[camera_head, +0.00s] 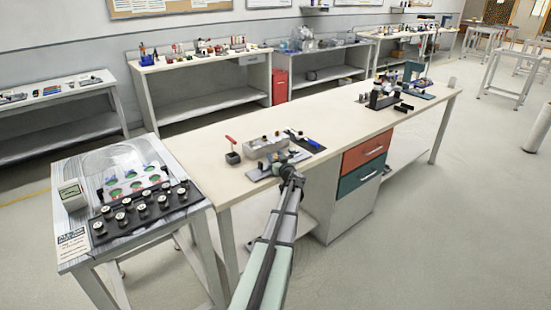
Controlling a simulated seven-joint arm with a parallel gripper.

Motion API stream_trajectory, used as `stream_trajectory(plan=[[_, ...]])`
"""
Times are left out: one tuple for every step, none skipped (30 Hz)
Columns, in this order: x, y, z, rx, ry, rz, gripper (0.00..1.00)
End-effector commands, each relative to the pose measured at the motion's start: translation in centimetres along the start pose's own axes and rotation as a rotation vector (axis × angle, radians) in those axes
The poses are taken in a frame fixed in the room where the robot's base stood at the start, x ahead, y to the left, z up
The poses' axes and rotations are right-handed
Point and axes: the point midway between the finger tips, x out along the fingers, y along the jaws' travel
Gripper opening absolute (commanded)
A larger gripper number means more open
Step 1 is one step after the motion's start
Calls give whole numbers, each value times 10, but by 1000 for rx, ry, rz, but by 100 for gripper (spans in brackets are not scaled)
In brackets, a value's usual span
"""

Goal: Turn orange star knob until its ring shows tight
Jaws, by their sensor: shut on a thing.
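My gripper (291,171) is at the near edge of the long cream bench (340,140). It reaches a low grey plate (262,172) with small metal parts on it. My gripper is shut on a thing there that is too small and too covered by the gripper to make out. I cannot make out the orange star knob or its ring; the gripper and arm cover part of this spot.
A grey box (262,147), a red-handled tool (232,152) and a dark mat with a blue tool (306,142) stand close by. Black fixtures (383,98) stand farther right. Bench middle is clear.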

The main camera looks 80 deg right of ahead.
Motion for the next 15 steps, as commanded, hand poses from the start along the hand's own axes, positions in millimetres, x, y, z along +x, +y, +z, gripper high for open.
stream_trajectory(plan=[[1,0,-3,3,5,2,13],[1,0,-3,3,5,3,13],[1,0,-3,3,5,4,13],[1,0,-3,3,6,4,13],[1,0,-3,3,6,4,13],[1,1,-3,3,6,4,13],[1,1,-3,3,6,4,13],[1,1,-3,3,6,4,13],[1,1,-3,3,6,4,13],[1,1,-4,3,6,3,13],[1,1,-4,3,6,3,13],[1,1,-4,3,6,3,46],[1,1,-4,2,6,3,49],[1,0,-3,2,6,3,52],[1,0,-3,2,5,3,56]])
